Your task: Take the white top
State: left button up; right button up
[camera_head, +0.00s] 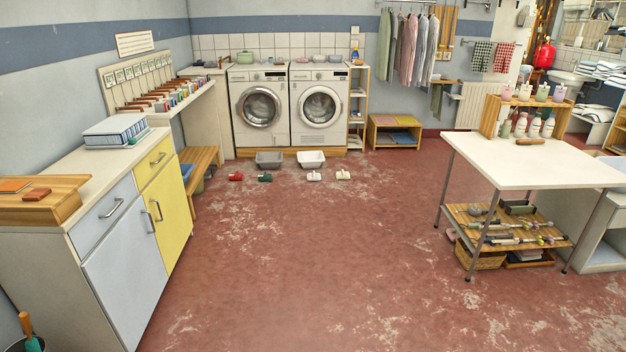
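Several garments hang from a rail (404,3) at the back wall. A green one (384,45) is at the left, and pale pinkish and whitish ones (421,48) hang to its right. They overlap, and I cannot tell which of them is a white top. Neither of my grippers is in view.
A white table (530,165) with a loaded lower shelf stands at the right. A cabinet with a yellow door (168,205) lines the left. Two washing machines (260,108) stand at the back, with basins (311,159) and small items on the floor before them. The middle floor is clear.

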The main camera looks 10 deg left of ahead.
aim_at(314, 176)
jog(key=i+z, duration=0.15)
jog(key=i, duration=5.9)
jog(key=j+u, duration=0.05)
